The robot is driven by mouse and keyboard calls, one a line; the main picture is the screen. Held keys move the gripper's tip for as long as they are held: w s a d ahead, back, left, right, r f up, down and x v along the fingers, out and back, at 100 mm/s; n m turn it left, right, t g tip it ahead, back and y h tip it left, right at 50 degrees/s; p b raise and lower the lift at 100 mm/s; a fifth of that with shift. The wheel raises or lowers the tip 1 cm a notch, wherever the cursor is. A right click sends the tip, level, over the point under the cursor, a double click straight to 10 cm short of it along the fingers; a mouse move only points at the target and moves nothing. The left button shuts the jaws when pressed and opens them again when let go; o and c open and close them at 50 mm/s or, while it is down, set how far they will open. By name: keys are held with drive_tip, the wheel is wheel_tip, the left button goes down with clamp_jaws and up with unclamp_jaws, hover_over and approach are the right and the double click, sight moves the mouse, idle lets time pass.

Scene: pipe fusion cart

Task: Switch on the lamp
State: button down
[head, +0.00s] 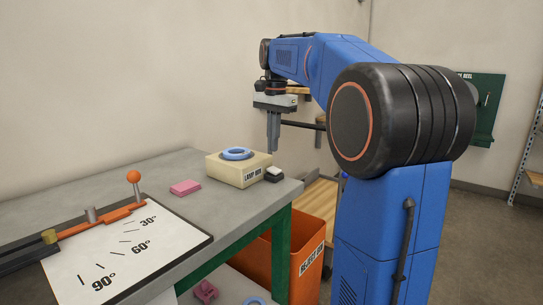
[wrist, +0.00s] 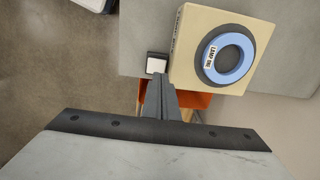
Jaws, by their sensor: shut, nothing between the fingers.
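A cream lamp box (head: 238,169) sits near the right end of the grey bench, with a blue ring (head: 237,154) on its top and a label starting with "LAMP". It also shows in the wrist view (wrist: 216,83), with the blue ring (wrist: 240,59) on a dark round base. A small white button on a dark base (head: 273,173) is beside the box, at the bench's edge; the wrist view shows its white square top (wrist: 157,65). My gripper (head: 273,151) is shut and empty, pointing down above the button. In the wrist view my fingertips (wrist: 160,76) appear just below the button.
A pink block (head: 185,187) lies left of the box. An angle board (head: 125,250) and an orange lever with a ball knob (head: 134,177) are at the front left. An orange bin (head: 309,232) stands beside the bench. The air around my gripper looks clear.

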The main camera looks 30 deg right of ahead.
wheel_tip(320, 180, up, 8)
hover_over(273, 168)
drive_tip(key=shift+s+a, duration=0.15)
drive_tip(key=shift+s, duration=0.3)
drive_tip(key=shift+s+d+t, duration=0.25)
drive_tip(key=shift+s, duration=0.2)
drive_tip(key=shift+s+d+t, duration=0.2)
drive_tip(key=shift+s+t, duration=0.05)
drive_tip(key=shift+s, duration=0.2)
drive_tip(key=shift+f, duration=0.15)
drive_tip(key=f, duration=0.4)
drive_tip(key=w+f, duration=0.1)
drive_tip(key=f, duration=0.4)
drive_tip(key=w+f, duration=0.1)
drive_tip(key=f, duration=0.3)
drive_tip(key=shift+a+f, duration=0.3)
drive_tip(key=shift+a, duration=0.05)
